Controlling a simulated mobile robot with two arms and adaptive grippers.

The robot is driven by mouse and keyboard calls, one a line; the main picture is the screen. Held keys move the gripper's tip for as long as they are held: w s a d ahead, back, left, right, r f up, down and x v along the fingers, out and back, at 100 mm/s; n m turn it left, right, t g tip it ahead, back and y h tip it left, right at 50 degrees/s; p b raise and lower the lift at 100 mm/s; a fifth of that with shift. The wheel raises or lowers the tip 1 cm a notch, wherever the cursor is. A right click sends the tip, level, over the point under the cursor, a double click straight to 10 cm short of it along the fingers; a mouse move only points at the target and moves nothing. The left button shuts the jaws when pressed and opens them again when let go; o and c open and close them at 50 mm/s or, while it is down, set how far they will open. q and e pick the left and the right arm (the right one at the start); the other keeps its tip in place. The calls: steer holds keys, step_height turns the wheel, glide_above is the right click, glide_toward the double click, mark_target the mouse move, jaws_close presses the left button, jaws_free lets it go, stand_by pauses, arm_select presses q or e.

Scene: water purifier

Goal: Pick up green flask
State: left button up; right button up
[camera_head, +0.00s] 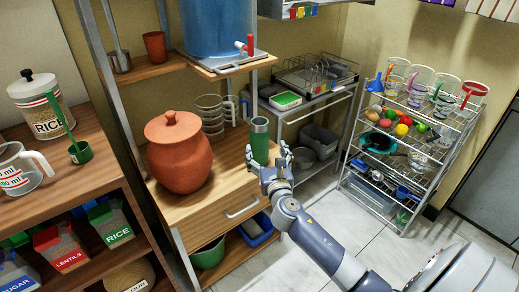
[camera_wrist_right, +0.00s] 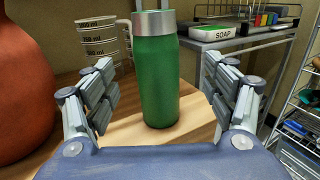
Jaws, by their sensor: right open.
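The green flask (camera_head: 260,141) with a silver top stands upright on the wooden cabinet, right of a clay pot. In the right wrist view the flask (camera_wrist_right: 156,70) stands between and just beyond my spread fingers, with bare wood showing between it and my palm. My right gripper (camera_head: 268,159) is open and empty, close in front of the flask. In the wrist view its two fingers (camera_wrist_right: 160,95) flank the flask with gaps on both sides. My left gripper is not in view.
The clay pot (camera_head: 180,152) stands close on the left. Stacked measuring cups (camera_head: 211,115) are behind the flask. A water dispenser (camera_head: 222,30) sits on the shelf above. A metal rack (camera_head: 334,92) and a wire shelf (camera_head: 404,150) with jugs are on the right.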

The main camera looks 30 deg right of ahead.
mark_target(261, 144)
steer(key=x, duration=0.3)
steer(key=shift+w+d+f, duration=0.1)
steer(key=shift+w, duration=0.1)
steer(key=shift+w+d+b, duration=0.1)
steer(key=shift+w+b, duration=0.3)
steer(key=x, duration=0.1)
steer(key=b+x, duration=0.1)
steer(key=x, duration=0.1)
steer(key=shift+w+f, duration=0.25)
steer(key=shift+w+d, duration=0.1)
steer(key=shift+w, duration=0.4)
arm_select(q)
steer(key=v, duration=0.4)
arm_select(e)
steer(key=shift+r, duration=0.1)
steer(key=c, duration=1.6)
steer(key=shift+r, duration=0.1)
steer(key=shift+c, duration=0.7)
steer(key=shift+r, duration=0.1)
